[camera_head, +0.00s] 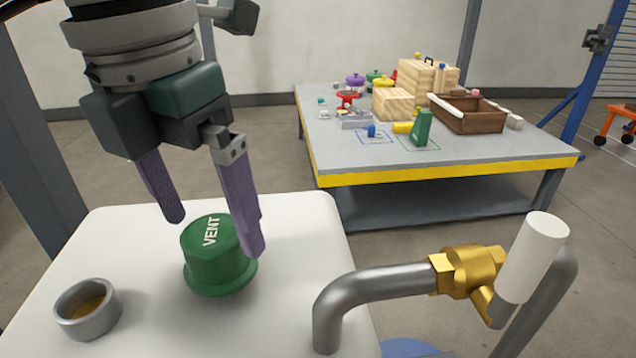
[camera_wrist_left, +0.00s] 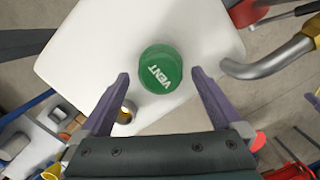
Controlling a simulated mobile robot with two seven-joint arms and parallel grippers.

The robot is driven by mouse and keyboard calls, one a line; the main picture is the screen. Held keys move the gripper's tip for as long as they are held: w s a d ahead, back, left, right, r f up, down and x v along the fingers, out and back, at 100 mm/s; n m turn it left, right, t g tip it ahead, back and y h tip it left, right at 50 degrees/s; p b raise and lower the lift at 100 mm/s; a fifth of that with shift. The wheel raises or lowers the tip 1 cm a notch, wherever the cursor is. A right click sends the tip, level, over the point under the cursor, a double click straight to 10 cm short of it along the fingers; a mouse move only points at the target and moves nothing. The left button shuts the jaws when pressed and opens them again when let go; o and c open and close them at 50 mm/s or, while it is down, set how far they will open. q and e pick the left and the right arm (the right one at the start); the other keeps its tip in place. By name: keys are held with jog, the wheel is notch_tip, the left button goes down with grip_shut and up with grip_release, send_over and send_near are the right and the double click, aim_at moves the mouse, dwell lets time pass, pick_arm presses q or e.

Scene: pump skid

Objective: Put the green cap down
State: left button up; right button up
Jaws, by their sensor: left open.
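The green cap (camera_head: 217,256), marked VENT, stands upright on the white surface (camera_head: 290,235). It also shows in the left wrist view (camera_wrist_left: 161,68), ahead of the fingertips. My left gripper (camera_head: 215,232) is open, with its two purple fingers spread wide apart, one to each side of the cap in the head view. In the left wrist view the gripper (camera_wrist_left: 158,78) has nothing between its fingers. My right gripper is not in view.
A short grey pipe stub (camera_head: 88,310) rises left of the cap. A bent steel pipe (camera_head: 375,287) with a brass valve (camera_head: 468,272) and white handle (camera_head: 532,257) stands at right. A grey workbench (camera_head: 440,165) with a wooden tray (camera_head: 467,115) and several objects stands behind.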

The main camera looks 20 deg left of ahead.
aim_at(203, 238)
pick_arm(q)
jog(key=r, duration=0.6)
jog(key=shift+s+r, duration=0.3)
jog(key=shift+s, duration=0.1)
dwell(0.8)
